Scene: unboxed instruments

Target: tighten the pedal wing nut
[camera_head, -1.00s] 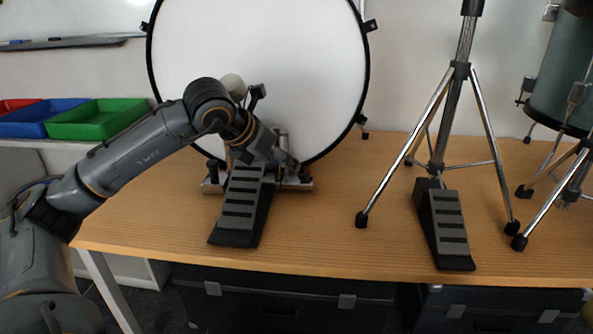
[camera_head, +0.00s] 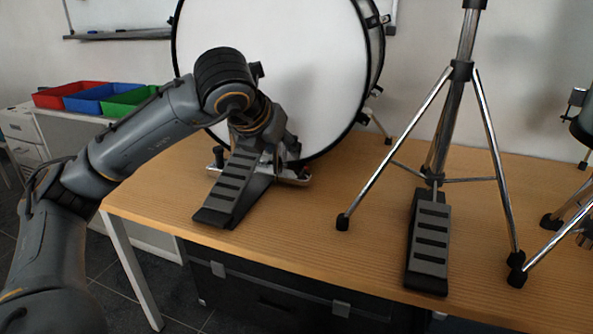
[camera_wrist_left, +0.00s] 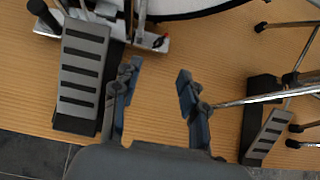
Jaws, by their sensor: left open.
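The bass drum pedal (camera_head: 236,188) stands on the wooden table in front of the white bass drum (camera_head: 290,70). In the left wrist view its ribbed footboard (camera_wrist_left: 82,75) lies left of my left gripper. A metal base plate (camera_wrist_left: 120,28) shows at the top, with a small dark and orange part (camera_wrist_left: 158,42) at its right end. I cannot tell whether that part is the wing nut. My left gripper (camera_wrist_left: 158,78) is open and empty, its fingers over bare wood, just right of the footboard. In the head view my left gripper (camera_head: 288,148) partly hides the pedal's upper mechanism. My right gripper is not in view.
A chrome tripod stand (camera_head: 466,110) with its own pedal (camera_head: 428,245) stands to the right. One tripod leg (camera_wrist_left: 265,97) reaches close to my right-hand finger in the wrist view. Red, blue and green bins (camera_head: 122,100) sit at the left. Bare table lies between the pedals.

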